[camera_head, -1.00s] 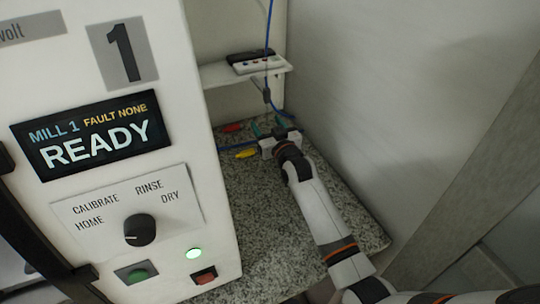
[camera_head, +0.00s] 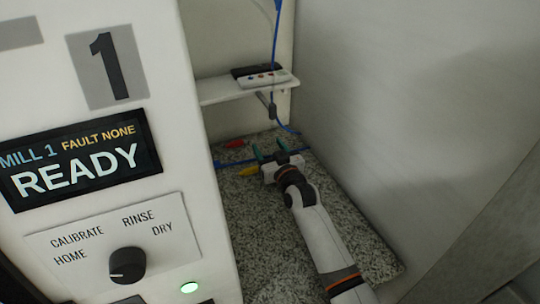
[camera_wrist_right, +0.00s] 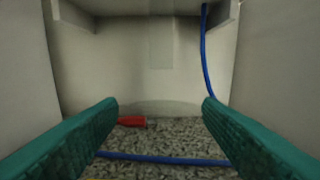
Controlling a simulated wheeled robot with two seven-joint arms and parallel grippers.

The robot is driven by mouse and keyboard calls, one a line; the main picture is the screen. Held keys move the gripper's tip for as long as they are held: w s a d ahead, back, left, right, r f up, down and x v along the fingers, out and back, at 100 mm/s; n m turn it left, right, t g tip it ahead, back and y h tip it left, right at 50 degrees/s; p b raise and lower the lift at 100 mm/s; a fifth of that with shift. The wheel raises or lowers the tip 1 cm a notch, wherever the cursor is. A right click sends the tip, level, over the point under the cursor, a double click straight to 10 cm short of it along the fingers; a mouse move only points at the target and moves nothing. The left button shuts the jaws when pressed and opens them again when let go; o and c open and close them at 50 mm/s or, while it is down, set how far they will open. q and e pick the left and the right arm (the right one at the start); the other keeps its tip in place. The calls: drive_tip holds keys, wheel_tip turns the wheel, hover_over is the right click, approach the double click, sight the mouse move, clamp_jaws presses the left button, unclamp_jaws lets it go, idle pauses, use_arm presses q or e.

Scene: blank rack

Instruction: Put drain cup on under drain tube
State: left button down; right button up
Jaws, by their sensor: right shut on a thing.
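My right gripper (camera_head: 268,149) is low over the speckled counter at the back, its teal fingers pointing away from me. In the right wrist view the fingers (camera_wrist_right: 160,103) stand wide apart, with a faint, clear, curved outline (camera_wrist_right: 160,106) between their tips. This looks like a see-through drain cup held between them, but its edges are hard to make out. A blue tube (camera_head: 274,50) hangs down beside the shelf. It also shows in the right wrist view (camera_wrist_right: 204,60), right of the fingers' middle. I cannot tell whether it is the drain tube. My left gripper is not in view.
The mill's panel (camera_head: 100,170) reads READY and fills the left side. A shelf (camera_head: 235,91) with a dark and white device (camera_head: 262,75) is above the gripper. Red (camera_head: 235,143) and yellow (camera_head: 249,169) fittings and a blue line lie on the counter (camera_head: 260,230). A wall stands right.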

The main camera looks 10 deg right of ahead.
drive_tip(key=shift+f, duration=0.95)
drive_tip(key=shift+f, duration=0.15)
drive_tip(key=o, duration=1)
drive_tip(key=shift+c, duration=0.2)
